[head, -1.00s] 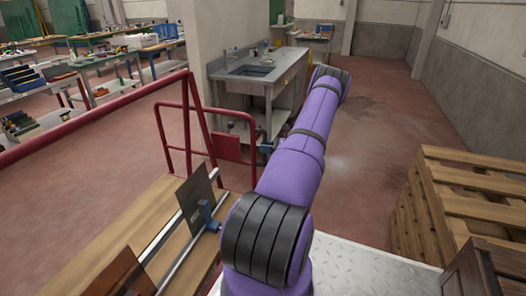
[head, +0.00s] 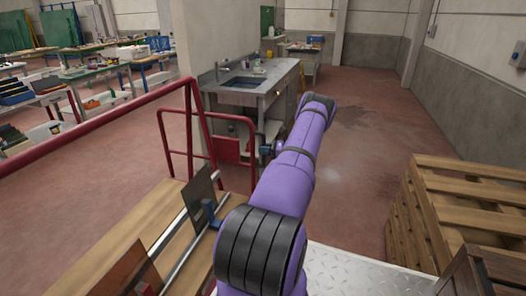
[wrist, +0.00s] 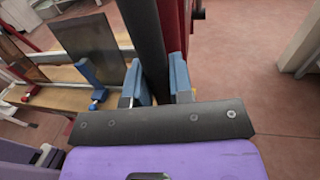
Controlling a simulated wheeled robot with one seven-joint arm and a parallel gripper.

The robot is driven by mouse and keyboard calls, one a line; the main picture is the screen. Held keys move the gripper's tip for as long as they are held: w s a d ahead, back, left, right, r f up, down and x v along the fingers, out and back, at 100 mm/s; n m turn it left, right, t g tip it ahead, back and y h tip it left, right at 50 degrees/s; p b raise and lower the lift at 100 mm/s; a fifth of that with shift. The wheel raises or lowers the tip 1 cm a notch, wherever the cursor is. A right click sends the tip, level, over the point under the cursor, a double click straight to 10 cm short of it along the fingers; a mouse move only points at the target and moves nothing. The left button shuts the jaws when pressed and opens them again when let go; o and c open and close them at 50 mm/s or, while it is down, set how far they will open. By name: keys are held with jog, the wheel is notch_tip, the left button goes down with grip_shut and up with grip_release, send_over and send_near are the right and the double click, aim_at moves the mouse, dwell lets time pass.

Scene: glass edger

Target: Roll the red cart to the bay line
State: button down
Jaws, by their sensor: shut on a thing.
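The red cart (head: 226,150) has red tube rails, a wooden deck (head: 110,238) and panes in a rack, and stands at the lower left of the head view. My gripper (wrist: 161,92) is shut on a dark upright bar (wrist: 146,40) at the cart's end, its blue fingers on either side of the bar. The cart's wheels are hidden in the head view. I cannot make out a bay line.
A sink bench (head: 262,85) stands close beyond the cart. Stacked wooden pallets (head: 450,205) stand at the right. Work benches (head: 85,75) line the far left. Open red floor (head: 355,170) lies ahead between the sink bench and the pallets.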

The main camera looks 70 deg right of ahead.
jog(key=c, duration=1)
grip_release()
jog(key=shift+c, duration=0.2)
jog(key=shift+s, duration=0.1)
jog(key=v, duration=1)
jog(key=shift+s+d, duration=0.15)
jog(key=shift+s, duration=0.2)
